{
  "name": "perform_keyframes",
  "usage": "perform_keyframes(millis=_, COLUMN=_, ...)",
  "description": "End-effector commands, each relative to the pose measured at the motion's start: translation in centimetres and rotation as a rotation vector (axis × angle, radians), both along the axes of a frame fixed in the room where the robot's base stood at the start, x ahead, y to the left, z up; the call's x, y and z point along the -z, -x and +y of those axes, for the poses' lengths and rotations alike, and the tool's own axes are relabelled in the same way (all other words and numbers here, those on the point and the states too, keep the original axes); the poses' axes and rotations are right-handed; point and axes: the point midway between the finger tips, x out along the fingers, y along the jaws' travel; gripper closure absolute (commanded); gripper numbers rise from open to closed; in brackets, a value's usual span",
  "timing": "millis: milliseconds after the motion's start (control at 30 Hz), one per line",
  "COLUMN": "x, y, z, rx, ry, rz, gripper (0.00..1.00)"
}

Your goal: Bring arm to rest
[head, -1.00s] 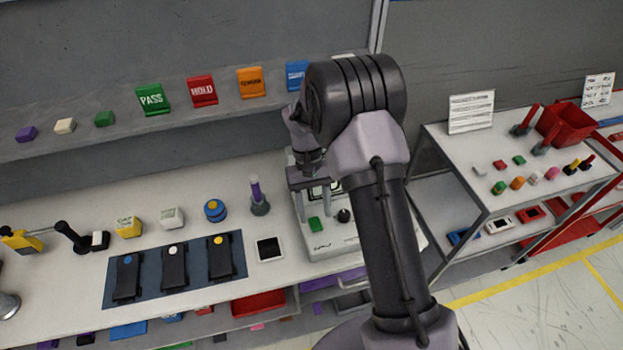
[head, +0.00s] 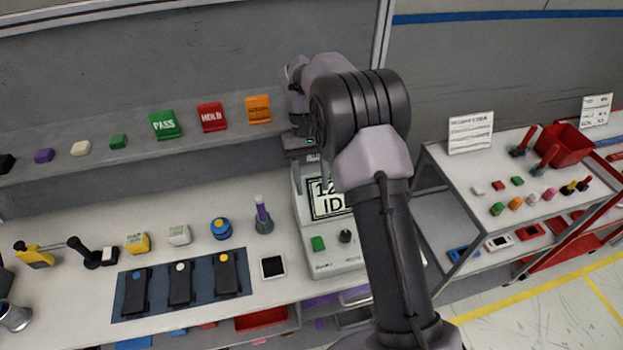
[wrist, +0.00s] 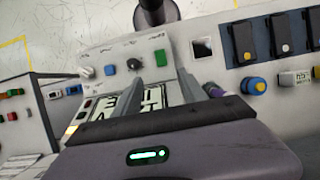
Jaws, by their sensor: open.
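My arm rises from the bottom of the head view and bends at a dark elbow. My gripper (head: 303,150) hangs beyond the elbow, above the back of a light grey tester (head: 325,259) with a display (head: 328,198), a green button and a dark knob. In the wrist view my gripper (wrist: 167,85) shows two grey fingers apart, with nothing between them. The display (wrist: 140,97) lies below them, partly hidden by the fingers and gripper body. In the head view the fingertips are small and partly hidden.
A blue mat (head: 190,287) with three black devices lies left of the tester. A shelf above holds the green PASS block (head: 165,125). A side cart (head: 465,175) stands right, with an open gap before it.

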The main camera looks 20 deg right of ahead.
Motion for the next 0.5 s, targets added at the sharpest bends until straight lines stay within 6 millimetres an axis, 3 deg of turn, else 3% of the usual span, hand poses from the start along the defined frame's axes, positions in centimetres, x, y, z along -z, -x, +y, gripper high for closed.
perform_keyframes(millis=200, x=-0.1, y=0.1, z=0.0, rx=0.001, ry=-0.001, rz=-0.006, gripper=0.51)
perform_keyframes(millis=333, x=-2.3, y=1.2, z=0.3, rx=0.023, ry=-0.008, rz=-0.083, gripper=0.51)
perform_keyframes(millis=467, x=-6.3, y=5.6, z=1.1, rx=0.088, ry=-0.029, rz=-0.262, gripper=0.51)
perform_keyframes(millis=500, x=-7.1, y=7.5, z=1.4, rx=0.114, ry=-0.039, rz=-0.322, gripper=0.51)
